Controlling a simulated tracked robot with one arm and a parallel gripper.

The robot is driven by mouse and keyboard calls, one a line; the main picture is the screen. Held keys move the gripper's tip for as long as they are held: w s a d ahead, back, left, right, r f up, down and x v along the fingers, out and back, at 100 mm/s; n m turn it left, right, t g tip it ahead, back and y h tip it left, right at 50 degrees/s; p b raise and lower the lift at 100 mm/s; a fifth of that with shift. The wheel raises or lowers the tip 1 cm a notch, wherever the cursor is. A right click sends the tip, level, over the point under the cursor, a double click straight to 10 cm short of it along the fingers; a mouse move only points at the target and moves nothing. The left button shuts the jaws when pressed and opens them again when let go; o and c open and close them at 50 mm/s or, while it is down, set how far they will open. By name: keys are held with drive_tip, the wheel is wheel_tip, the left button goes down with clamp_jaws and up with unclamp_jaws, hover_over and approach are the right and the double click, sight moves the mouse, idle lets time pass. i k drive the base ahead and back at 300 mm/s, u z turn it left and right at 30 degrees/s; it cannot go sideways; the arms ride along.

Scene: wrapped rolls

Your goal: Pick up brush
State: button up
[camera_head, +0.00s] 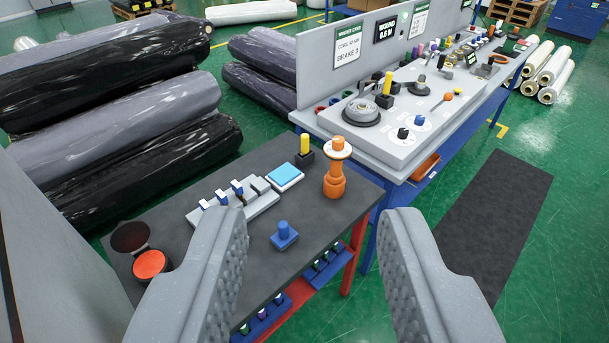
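I cannot make out a brush for certain in this view. My gripper (314,215) is open and empty, its two grey ribbed fingers wide apart at the bottom of the picture. Between and beyond the fingers is a dark-topped table (240,252). On it stand a blue knobbed block (284,236), an orange spool-like post (335,180) with a pale top, a blue square pad (285,177) and a grey rack (235,207) with several small pieces. An orange-tipped stick (442,101) lies on the bench behind; it is too small to identify.
A red round piece (149,264) with a dark lid is at the table's left. The grey panelled bench (385,148) with many small items stands behind at right. Wrapped dark rolls (150,170) lie at left. Green floor and a dark mat (490,225) are clear at right.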

sight(304, 137)
drive_tip(key=u, duration=1.05)
drive_tip(key=k, duration=0.1)
drive_tip(key=z, duration=1.9)
drive_tip(key=i, duration=1.3)
drive_tip(key=u, duration=0.4)
drive_tip(key=i, duration=1.35)
drive_tip(key=u, duration=0.85)
